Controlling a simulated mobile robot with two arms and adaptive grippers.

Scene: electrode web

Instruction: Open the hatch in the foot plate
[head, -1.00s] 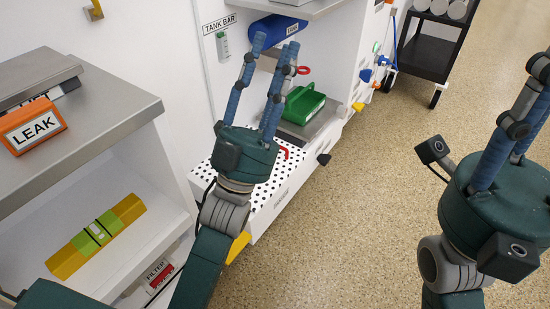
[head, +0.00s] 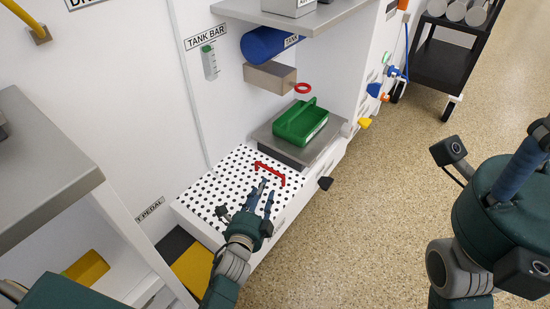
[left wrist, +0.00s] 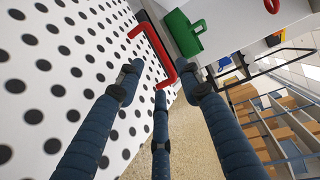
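The foot plate (head: 215,195) is a white, black-dotted surface low along the wall unit. A red bar handle (head: 270,172) stands on it near its right end; I cannot make out the hatch's outline. My left gripper (head: 262,191) is just in front of the handle, over the plate's front part. In the left wrist view, its three fingers (left wrist: 160,82) are spread with nothing between them, and the red handle (left wrist: 158,42) lies just beyond the tips, apparently untouched. My right gripper (head: 535,140) is at the right edge, partly cut off, away from the plate.
A green tray (head: 301,122) sits on a grey step just behind the handle. A blue tank (head: 268,44), a tan block (head: 270,78) and a red ring (head: 303,88) are above. A grey-topped counter (head: 45,165) stands left. The speckled floor (head: 365,215) is open on the right.

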